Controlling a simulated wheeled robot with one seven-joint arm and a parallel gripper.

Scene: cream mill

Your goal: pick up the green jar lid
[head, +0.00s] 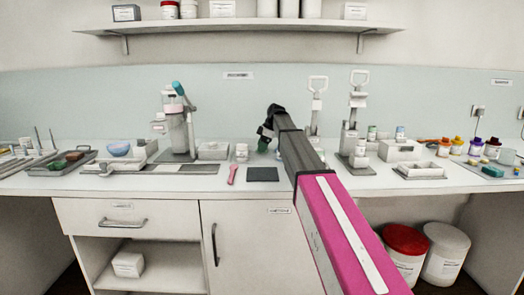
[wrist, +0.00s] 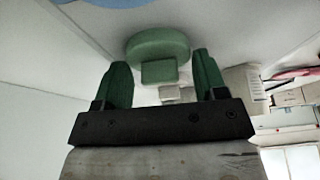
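In the wrist view a round, flat green piece that looks like the green jar lid (wrist: 158,45) is just beyond my fingertips, midway between them. A squarish green block shows at its near side. My gripper (wrist: 163,72) has two green fingers, spread apart, with no finger visibly touching the green piece. In the head view my gripper (head: 264,143) is over the back middle of the counter, pointing away from me. A small green patch shows there, and I cannot tell finger from lid. My arm hides part of the counter behind it.
A dark square mat (head: 263,174) and a pink spoon-like tool (head: 232,174) lie in front of my gripper. A white jar (head: 242,152) stands to its left. Lever presses (head: 357,115) stand to the right. A mixer-like machine (head: 178,125) is further left.

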